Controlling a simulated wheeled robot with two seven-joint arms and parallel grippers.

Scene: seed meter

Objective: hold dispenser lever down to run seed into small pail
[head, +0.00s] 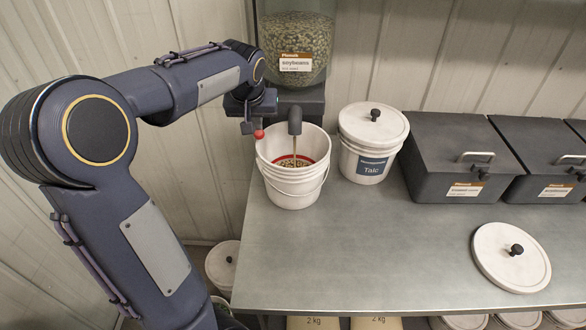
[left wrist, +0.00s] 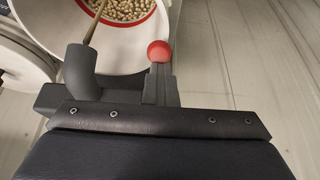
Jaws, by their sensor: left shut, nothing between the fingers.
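The seed dispenser (head: 297,45) is a clear hopper of soybeans above a dark base. Its grey spout (head: 295,120) hangs over the small white pail (head: 291,188). A thin stream of seed runs from the spout into the pail. Seed lies inside the pail, with a red band on the inner wall above it. The red lever knob (head: 259,134) is left of the spout; it also shows in the left wrist view (left wrist: 160,51). My left gripper (head: 247,127) is shut and empty, right at the lever; exact contact is hard to see. My right gripper is not in view.
A lidded Talc pail (head: 369,165) stands right of the small pail. Dark lidded boxes (head: 440,150) line the back of the metal bench (head: 400,240). A loose white lid (head: 511,257) lies at front right. The bench's middle is clear.

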